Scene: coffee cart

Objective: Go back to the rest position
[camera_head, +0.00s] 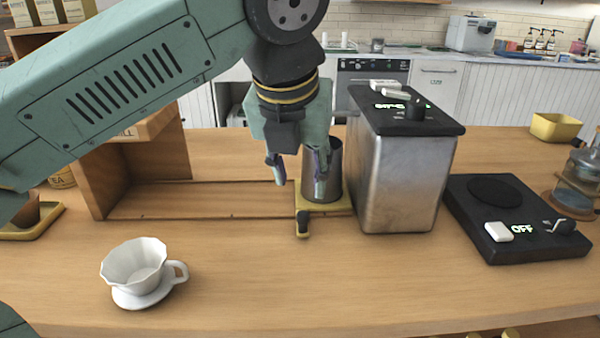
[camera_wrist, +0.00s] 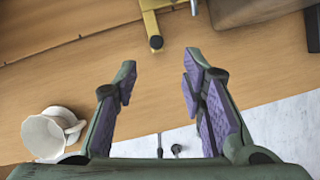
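My gripper (camera_head: 298,172) hangs from my arm over the middle of the wooden counter, in front of a metal cup (camera_head: 325,180) in the head view. In the wrist view my gripper (camera_wrist: 158,85) has its two purple-padded fingers spread apart. Nothing is between them but counter surface. The metal cup stands on a yellow base with a small dark-tipped lever (camera_head: 303,224); my gripper hides part of it. The base's lever also shows in the wrist view (camera_wrist: 155,42).
A white dripper (camera_head: 135,262) stands at the front left. A metal grinder box (camera_head: 400,180) stands right of the cup, and a black scale (camera_head: 545,245) reads OFF farther right. A wooden shelf (camera_head: 100,190) is at left. The front middle counter is clear.

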